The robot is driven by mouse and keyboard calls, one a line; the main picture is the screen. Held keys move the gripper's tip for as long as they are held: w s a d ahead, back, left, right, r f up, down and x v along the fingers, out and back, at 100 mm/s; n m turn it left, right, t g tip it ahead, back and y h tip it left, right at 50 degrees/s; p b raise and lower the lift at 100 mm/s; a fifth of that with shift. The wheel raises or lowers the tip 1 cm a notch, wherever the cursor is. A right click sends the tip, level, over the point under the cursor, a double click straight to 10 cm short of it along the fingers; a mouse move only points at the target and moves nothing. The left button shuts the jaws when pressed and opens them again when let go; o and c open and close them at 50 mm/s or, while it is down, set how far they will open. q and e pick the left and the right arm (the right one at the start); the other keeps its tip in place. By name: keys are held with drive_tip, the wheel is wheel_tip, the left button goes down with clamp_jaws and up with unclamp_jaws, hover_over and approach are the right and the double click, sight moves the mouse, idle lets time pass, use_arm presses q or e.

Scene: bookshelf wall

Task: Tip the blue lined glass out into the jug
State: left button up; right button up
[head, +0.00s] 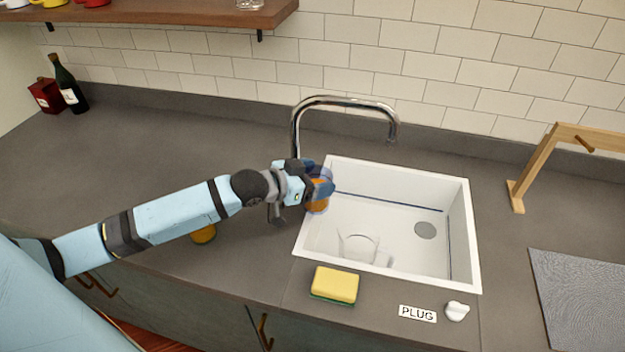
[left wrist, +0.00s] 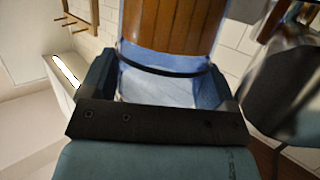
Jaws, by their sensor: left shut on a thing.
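My left gripper (head: 308,183) is shut on a clear glass with amber-brown contents (head: 318,203), above the left edge of the sink. In the left wrist view the glass (left wrist: 168,25) shows a dark blue line around it and sits between the two fingers (left wrist: 160,78). Its rim is out of that view. A clear glass vessel (head: 358,248) stands in the near left part of the sink; it may be the jug, but its outline is faint. My right gripper is not in view.
The white sink (head: 468,240) has a chrome tap (head: 345,100) behind it. A yellow sponge (head: 335,284), a PLUG label (head: 417,313) and a white plug (head: 457,311) lie in front. An orange item (head: 204,234) is partly hidden by my arm. A wooden rack (head: 545,165) stands right.

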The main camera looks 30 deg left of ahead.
use_arm(q)
drive_tip(key=shift+w+a, duration=0.25)
drive_tip(key=shift+a, duration=0.2)
drive_tip(key=shift+d+f+m+y, duration=0.3)
drive_tip(key=shift+d+m, duration=0.1)
drive_tip(key=shift+d, duration=0.35)
drive_tip(key=shift+d+f+m+g+y, duration=0.15)
drive_tip(key=shift+d+m+y, duration=0.05)
drive_tip(key=shift+d, duration=0.2)
drive_tip(key=shift+d+f+m+g+y, duration=0.1)
drive_tip(key=shift+d+m+g+y, duration=0.1)
drive_tip(key=shift+d, duration=0.2)
drive_tip(key=d+f+m+y+b, duration=0.1)
drive_tip(key=d+f+y+b, duration=0.1)
drive_tip(key=d, duration=0.1)
drive_tip(key=d+f+m+y+b, duration=0.1)
drive_tip(key=d+f+m, duration=0.1)
drive_tip(key=d+f, duration=0.1)
drive_tip(key=shift+f+g+y+b, duration=0.15)
drive_tip(key=shift+g+y+b, duration=0.2)
drive_tip(key=shift+y+b, duration=0.05)
drive_tip(key=shift+m, duration=0.3)
